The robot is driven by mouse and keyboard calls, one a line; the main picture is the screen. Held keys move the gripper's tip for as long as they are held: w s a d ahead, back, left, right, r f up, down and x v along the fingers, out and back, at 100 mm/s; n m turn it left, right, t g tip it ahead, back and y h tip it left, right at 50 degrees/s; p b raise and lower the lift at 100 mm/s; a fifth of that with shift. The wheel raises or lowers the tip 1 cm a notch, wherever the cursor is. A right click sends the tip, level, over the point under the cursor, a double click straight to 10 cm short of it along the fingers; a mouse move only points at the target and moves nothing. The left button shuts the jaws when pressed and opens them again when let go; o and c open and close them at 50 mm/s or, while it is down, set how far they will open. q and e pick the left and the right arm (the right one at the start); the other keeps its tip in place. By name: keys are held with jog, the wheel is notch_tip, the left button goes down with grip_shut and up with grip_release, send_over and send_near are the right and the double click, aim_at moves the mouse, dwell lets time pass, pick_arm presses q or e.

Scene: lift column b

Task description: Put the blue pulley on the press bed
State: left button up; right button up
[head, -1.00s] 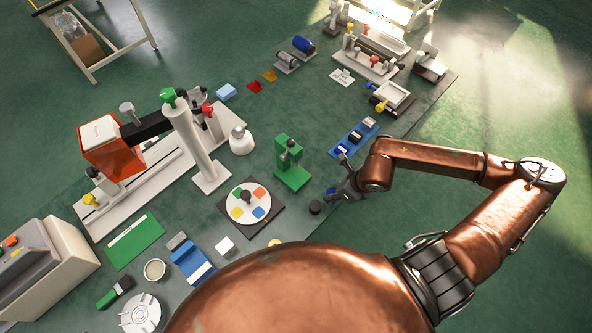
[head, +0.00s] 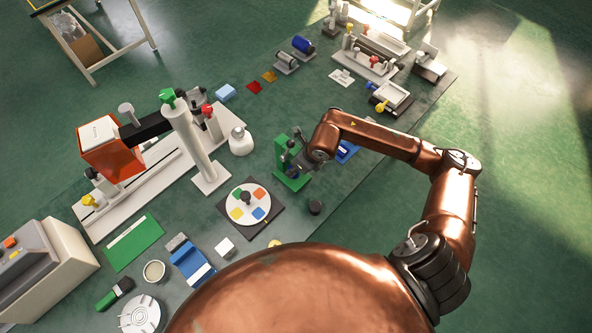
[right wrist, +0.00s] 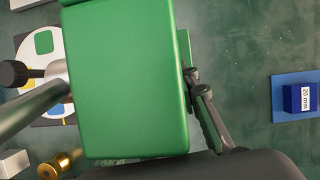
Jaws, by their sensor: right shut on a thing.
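The green press (head: 283,150) stands on the table right of centre in the head view. Its low green bed (head: 291,183) is partly covered by my arm. My right gripper (head: 298,162) is at the press, against or just beside its right side; I cannot tell if it touches. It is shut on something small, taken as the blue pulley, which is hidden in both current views. In the right wrist view the press's green head (right wrist: 135,80) fills the middle and covers most of the jaws; one dark finger (right wrist: 210,115) shows beside it. My left gripper is not in view.
A turntable (head: 232,202) with coloured patches lies left of the press. A black knob (head: 315,208) and a brass piece (right wrist: 60,165) are near. A blue block marked 20 mm (right wrist: 299,98) sits on a blue mat (right wrist: 280,82). A white-grey bottle (head: 241,141) stands behind left.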

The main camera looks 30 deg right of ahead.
jog(key=shift+s+d+f, duration=0.15)
jog(key=shift+s+f, duration=0.4)
jog(key=shift+f, duration=0.35)
jog(key=shift+c, duration=0.6)
jog(key=o, duration=0.9)
jog(key=shift+w+d, duration=0.1)
jog(key=shift+w, duration=0.1)
jog(key=o, duration=0.3)
jog(key=shift+o, duration=0.2)
jog(key=shift+w, duration=0.1)
jog(key=v, duration=1.2)
jog(key=shift+r+p, duration=0.3)
jog(key=shift+p, duration=0.1)
jog(key=shift+w, duration=0.1)
